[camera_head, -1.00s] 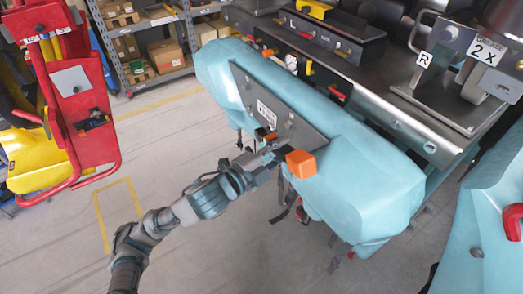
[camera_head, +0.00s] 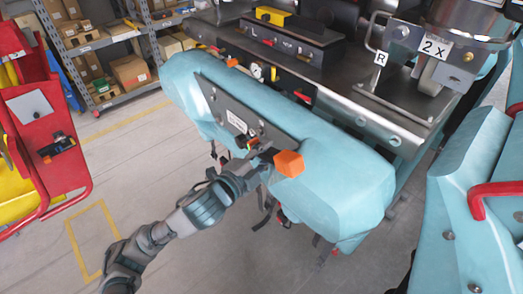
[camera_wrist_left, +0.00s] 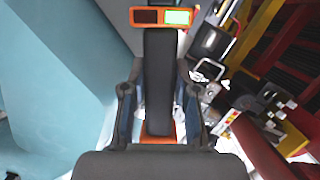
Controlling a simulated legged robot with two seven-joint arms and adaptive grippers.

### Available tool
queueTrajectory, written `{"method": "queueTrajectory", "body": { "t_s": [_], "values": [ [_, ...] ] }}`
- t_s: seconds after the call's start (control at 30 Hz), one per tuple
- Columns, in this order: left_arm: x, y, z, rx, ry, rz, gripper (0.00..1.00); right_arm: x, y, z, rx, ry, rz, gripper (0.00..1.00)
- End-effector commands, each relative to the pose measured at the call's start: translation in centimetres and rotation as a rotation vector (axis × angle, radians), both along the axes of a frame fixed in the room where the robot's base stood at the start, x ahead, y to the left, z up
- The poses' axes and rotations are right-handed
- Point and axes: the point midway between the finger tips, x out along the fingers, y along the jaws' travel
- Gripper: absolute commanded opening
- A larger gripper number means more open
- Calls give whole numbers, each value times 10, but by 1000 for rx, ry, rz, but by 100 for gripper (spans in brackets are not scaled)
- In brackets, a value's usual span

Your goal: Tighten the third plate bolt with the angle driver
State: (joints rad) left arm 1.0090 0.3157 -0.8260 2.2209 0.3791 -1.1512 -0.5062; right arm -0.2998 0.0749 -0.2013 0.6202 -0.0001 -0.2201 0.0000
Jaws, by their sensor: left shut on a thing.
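My left gripper (camera_head: 262,160) is shut on the angle driver, whose orange block (camera_head: 288,163) shows on its right in the head view. In the left wrist view, the driver's black body (camera_wrist_left: 159,80) stands between the two fingers, with an orange display (camera_wrist_left: 161,17) showing a dark red and a lit green field at its top. The grey plate (camera_head: 215,97) lies on the teal car side, bearing a white label. The driver is at the plate's lower right end. Its head and the bolt there are hidden or too small to tell; I cannot see whether they touch.
The teal car body (camera_head: 340,190) fills the middle, with dark straps hanging below it. A tool tray (camera_head: 300,45) sits on the metal deck above. Another teal piece with a red handle (camera_head: 490,190) is at right. A red cart (camera_head: 50,130) and a shelf rack (camera_head: 110,40) stand at left.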

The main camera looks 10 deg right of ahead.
Motion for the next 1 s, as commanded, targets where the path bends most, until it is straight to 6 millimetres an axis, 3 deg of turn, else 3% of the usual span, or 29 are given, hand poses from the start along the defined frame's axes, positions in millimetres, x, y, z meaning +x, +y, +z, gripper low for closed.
{"method": "queueTrajectory", "body": {
  "t_s": [0.4,1.0],
  "values": [
    [0,-9,-1,25,14,51,0,0,-7,12,-8,0,1,40],
    [2,-12,-2,30,17,62,0,0,-3,13,-4,0,-1,40]
  ]
}}
